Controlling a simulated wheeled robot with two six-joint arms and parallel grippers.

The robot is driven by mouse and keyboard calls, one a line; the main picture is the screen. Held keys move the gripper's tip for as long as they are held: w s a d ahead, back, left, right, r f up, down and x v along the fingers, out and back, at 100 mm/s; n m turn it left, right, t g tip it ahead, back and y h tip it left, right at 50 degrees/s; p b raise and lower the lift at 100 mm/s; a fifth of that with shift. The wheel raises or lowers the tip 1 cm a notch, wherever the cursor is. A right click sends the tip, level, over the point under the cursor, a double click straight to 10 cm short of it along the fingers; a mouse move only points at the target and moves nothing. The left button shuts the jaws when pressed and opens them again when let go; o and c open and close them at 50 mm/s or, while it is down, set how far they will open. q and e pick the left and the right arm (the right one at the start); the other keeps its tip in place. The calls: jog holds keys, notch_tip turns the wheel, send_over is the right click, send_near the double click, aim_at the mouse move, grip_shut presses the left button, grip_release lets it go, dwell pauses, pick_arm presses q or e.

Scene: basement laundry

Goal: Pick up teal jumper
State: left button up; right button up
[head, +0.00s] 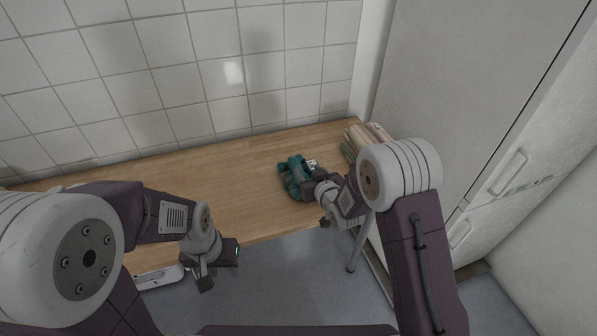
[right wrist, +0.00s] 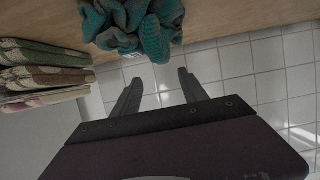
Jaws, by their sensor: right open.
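The teal jumper (head: 290,177) lies crumpled on the wooden worktop (head: 215,185), right of its middle. In the right wrist view the jumper (right wrist: 152,28) is a bunched heap at the top, just beyond the fingertips. My right gripper (head: 312,178) is beside the jumper on its right and partly covers it in the head view. Its two fingers (right wrist: 161,88) are apart with nothing between them. My left gripper (head: 220,268) hangs in front of the worktop's front edge, away from the jumper; its jaw opening is not clear.
A stack of folded cloths (head: 366,140) stands at the worktop's right end; it also shows in the right wrist view (right wrist: 45,70). A white tiled wall (head: 180,75) runs behind. A tall grey cabinet (head: 465,100) closes off the right. The worktop's middle is clear.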

aim_at(299, 167)
jog(key=shift+s+d+f, duration=0.1)
jog(key=shift+s+f, duration=0.05)
jog(key=shift+s, duration=0.1)
jog(key=shift+d, duration=0.15)
jog(key=x, duration=0.4)
jog(key=shift+s+a, duration=0.1)
jog(key=shift+a, duration=0.2)
jog(key=shift+w+f, duration=0.25)
jog(key=x, duration=0.4)
jog(key=shift+w+a+f, duration=0.15)
jog(key=shift+a+f, duration=0.15)
jog(key=shift+f, duration=0.1)
grip_shut()
